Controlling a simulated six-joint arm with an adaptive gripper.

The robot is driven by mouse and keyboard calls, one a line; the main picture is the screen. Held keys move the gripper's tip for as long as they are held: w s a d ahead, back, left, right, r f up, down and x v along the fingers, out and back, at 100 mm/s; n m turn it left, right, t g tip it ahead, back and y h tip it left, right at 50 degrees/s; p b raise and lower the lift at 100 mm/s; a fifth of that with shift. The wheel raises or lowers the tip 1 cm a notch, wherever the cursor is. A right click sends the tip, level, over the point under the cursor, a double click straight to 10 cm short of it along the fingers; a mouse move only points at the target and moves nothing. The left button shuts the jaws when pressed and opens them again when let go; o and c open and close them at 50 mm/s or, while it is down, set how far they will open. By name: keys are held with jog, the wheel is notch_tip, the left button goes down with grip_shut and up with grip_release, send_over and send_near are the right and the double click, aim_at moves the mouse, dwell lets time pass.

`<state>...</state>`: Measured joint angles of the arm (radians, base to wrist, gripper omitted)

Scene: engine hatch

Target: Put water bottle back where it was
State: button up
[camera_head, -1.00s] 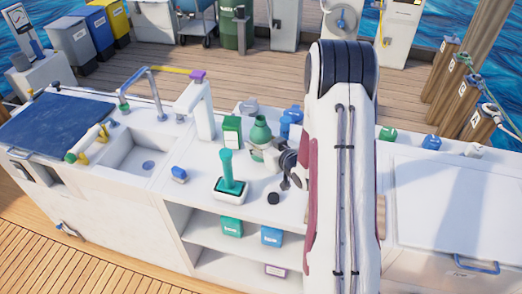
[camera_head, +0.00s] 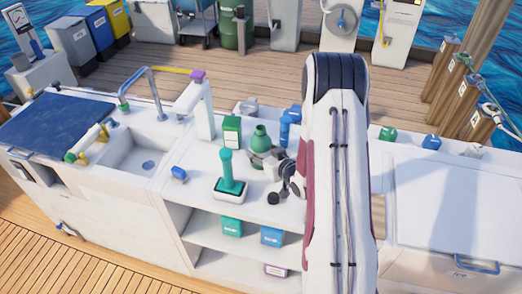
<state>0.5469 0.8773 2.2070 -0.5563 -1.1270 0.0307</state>
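A green bottle (camera_head: 260,138) with a narrow neck is upright over the white counter, behind the teal-handled tool. I cannot tell whether it is the water bottle, as no label is readable. My gripper (camera_head: 262,158), grey and partly hidden by my arm, is around the bottle's lower part and appears shut on it. The bottle's base is hidden, so I cannot tell whether it touches the counter. A blue bottle-like thing (camera_head: 286,127) stands just behind and to the right.
A teal-handled tool (camera_head: 228,180) stands in front, with a black disc (camera_head: 273,198) to its right. A green box (camera_head: 232,129) and a white post (camera_head: 204,110) are to the left. A blue item (camera_head: 179,173) lies near the sink (camera_head: 140,153). Shelves below hold boxes.

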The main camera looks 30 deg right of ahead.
jog(key=o, duration=1.4)
jog(key=shift+r, duration=0.15)
jog(key=shift+s+r, duration=0.2)
jog(key=shift+s, duration=0.25)
jog(key=shift+v, duration=5.55)
jog(key=shift+w, duration=0.1)
